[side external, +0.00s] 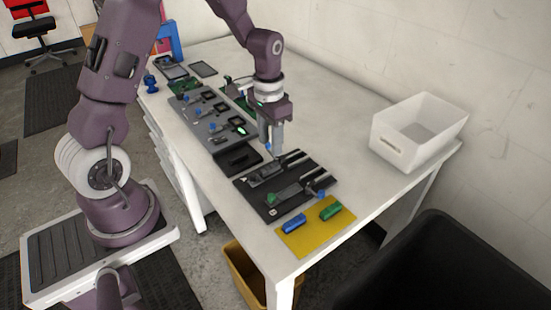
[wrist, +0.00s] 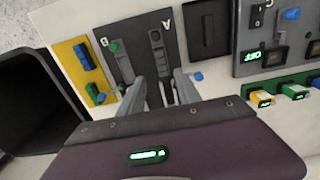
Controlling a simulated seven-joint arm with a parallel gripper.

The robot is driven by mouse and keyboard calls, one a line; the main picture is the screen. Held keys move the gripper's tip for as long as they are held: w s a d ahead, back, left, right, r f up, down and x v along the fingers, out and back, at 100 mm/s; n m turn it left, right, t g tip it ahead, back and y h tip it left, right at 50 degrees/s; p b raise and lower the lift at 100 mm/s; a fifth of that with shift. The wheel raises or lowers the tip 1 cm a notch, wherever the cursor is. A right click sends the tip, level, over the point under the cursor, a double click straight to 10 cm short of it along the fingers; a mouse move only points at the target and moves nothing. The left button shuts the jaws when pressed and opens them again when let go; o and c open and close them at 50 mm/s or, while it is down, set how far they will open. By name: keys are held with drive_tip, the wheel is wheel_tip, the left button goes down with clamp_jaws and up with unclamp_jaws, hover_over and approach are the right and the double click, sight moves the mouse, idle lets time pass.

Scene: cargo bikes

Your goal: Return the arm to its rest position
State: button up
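My gripper (side external: 274,153) hangs fingers-down above the far edge of a dark board with dark bars (side external: 262,200) on the white table. In the wrist view, my two fingers (wrist: 159,80) are apart, with the board and one of its dark bars showing between them. I see nothing held. The board (wrist: 128,72) carries the letters A and B and a green knob (wrist: 115,46). A small blue knob (wrist: 198,76) shows just right of the right finger. My arm reaches out over the table from its base at the left.
A yellow mat (side external: 310,238) with a blue block (side external: 294,223) and a green block (side external: 331,211) lies at the near corner. A white bin (side external: 387,146) sits at the right. The table between bin and boards is clear.

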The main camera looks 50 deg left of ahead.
drive_tip(key=s+d+r+t, duration=0.1)
drive_tip(key=s+d+r, duration=0.1)
drive_tip(key=r, duration=0.3)
drive_tip(key=s+d+r+t, duration=0.1)
drive_tip(key=s+d+r, duration=0.1)
drive_tip(key=r, duration=0.3)
drive_tip(key=s+d+r+t, duration=0.1)
drive_tip(key=s+d+r, duration=0.2)
drive_tip(key=s+r, duration=0.2)
drive_tip(key=s+d+r+t, duration=0.2)
drive_tip(key=s+r, duration=0.3)
drive_tip(key=s, duration=0.7)
drive_tip(key=shift+d, duration=0.45)
